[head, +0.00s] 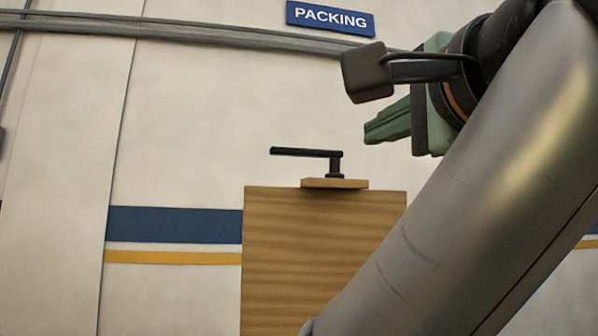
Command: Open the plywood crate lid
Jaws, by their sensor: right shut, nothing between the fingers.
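The plywood crate (300,260) stands in the lower middle of the head view, with its front face toward me. A small wooden block (350,184) sits on its top edge, and a black lever-like handle (308,152) rises from it and points left. The lid's top surface cannot be made out from this low angle. My right gripper (372,131) is up and to the right of the handle, its green fingers shut, empty and pointing left. A gap shows between the fingertips and the handle. My left gripper is not in view.
My right arm covers the lower right and hides part of the crate's right side. A pale wall with a blue and a yellow stripe stands behind. A blue PACKING sign (330,18) and a grey pipe (200,33) are high on the wall.

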